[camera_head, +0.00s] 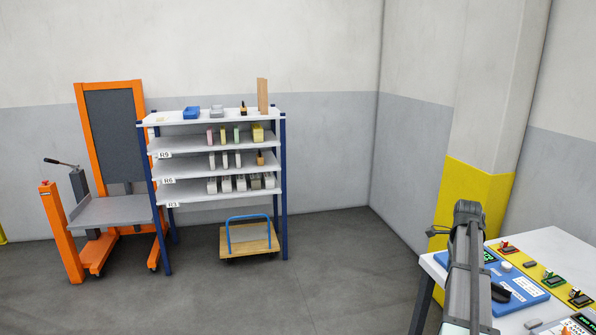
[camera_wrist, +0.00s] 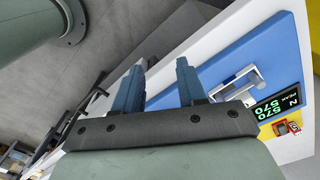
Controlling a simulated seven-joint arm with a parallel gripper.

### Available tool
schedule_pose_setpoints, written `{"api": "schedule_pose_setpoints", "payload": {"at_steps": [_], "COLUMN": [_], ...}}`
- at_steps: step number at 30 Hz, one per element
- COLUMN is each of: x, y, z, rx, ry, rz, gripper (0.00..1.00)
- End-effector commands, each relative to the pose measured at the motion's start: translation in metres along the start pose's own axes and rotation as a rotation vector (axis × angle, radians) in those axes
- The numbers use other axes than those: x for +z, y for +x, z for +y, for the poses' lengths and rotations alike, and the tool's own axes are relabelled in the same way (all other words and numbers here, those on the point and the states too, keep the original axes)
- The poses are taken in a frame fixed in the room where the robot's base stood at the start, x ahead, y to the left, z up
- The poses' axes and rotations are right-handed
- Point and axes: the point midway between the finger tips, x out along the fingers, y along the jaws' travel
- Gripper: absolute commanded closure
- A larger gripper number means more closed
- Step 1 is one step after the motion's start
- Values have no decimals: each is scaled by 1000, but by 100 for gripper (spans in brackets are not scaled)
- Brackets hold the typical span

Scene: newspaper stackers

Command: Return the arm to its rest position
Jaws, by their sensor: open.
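My gripper (camera_wrist: 160,78) shows in the wrist view with its two blue-grey fingers apart and nothing held between them. Beyond the fingers lie the white table's edge and a blue panel (camera_wrist: 215,62). My arm (camera_head: 467,265) rises at the lower right of the head view, in front of the white table (camera_head: 545,245). The fingers cannot be made out clearly in the head view.
The table carries a blue panel (camera_head: 525,293), red and green clamps, and displays; one display (camera_wrist: 277,107) reads 570. A yellow-based pillar (camera_head: 480,200) stands behind. Shelves (camera_head: 215,145), an orange lifter (camera_head: 65,235) and a trolley (camera_head: 250,242) stand left. The middle floor is clear.

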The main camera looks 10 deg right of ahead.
Motion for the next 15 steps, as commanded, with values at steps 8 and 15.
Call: {"api": "schedule_pose_setpoints", "payload": {"at_steps": [8, 15], "x": [127, 219], "y": [95, 164], "z": [40, 94], "rx": [3, 1], "ry": [-515, -959], "rz": [-1, -1], "gripper": [60, 60]}}
